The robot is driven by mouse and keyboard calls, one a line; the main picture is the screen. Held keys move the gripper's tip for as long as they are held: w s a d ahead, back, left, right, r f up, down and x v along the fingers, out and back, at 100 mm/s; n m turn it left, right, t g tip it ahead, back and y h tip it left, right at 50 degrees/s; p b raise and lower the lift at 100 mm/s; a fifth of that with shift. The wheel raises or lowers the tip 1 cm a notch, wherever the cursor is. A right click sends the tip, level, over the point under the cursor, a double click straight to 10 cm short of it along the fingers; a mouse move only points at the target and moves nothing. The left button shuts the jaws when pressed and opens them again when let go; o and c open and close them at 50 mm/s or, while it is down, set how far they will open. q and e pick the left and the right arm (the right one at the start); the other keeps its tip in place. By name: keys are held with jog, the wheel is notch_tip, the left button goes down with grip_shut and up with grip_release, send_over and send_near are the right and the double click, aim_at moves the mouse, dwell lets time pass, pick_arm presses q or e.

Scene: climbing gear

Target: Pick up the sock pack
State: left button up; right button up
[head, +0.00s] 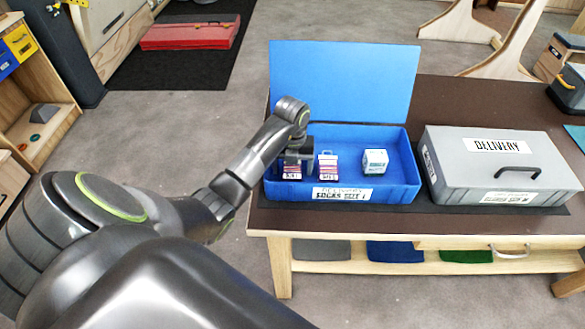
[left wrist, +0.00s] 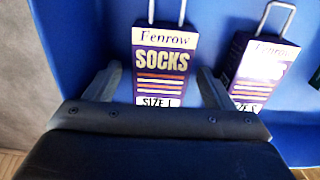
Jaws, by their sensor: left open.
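A purple sock pack (left wrist: 163,65) with a cream top, a wire hanger loop and the words "Fenrow SOCKS SIZE L" is in the open blue box (head: 400,193). In the head view this pack (head: 291,173) is partly hidden by my left gripper (head: 297,155). My left gripper is open, reaching down into the box. In the left wrist view its fingers stand on either side of the pack, with gaps showing. A second, similar sock pack (head: 328,166) is just to the right; it also shows in the left wrist view (left wrist: 258,72), its size partly covered. My right gripper is out of view.
A small white and teal carton (head: 375,162) sits further right in the blue box. The box's lid (head: 345,80) stands up at the back. A closed grey box (head: 490,180) marked "DELIVERY" is to the right on the brown table (head: 470,105).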

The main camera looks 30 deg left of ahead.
aim_at(293, 167)
pick_arm(q)
jog(key=shift+c, duration=0.3)
jog(key=c, duration=1)
notch_tip(293, 167, up, 5)
jog(key=shift+w+r, duration=0.1)
jog(key=shift+r, duration=0.1)
notch_tip(293, 167, up, 3)
jog(key=p, duration=0.3)
jog(key=shift+r, duration=0.1)
jog(key=shift+r+p, duration=0.65)
jog(key=shift+p, duration=0.3)
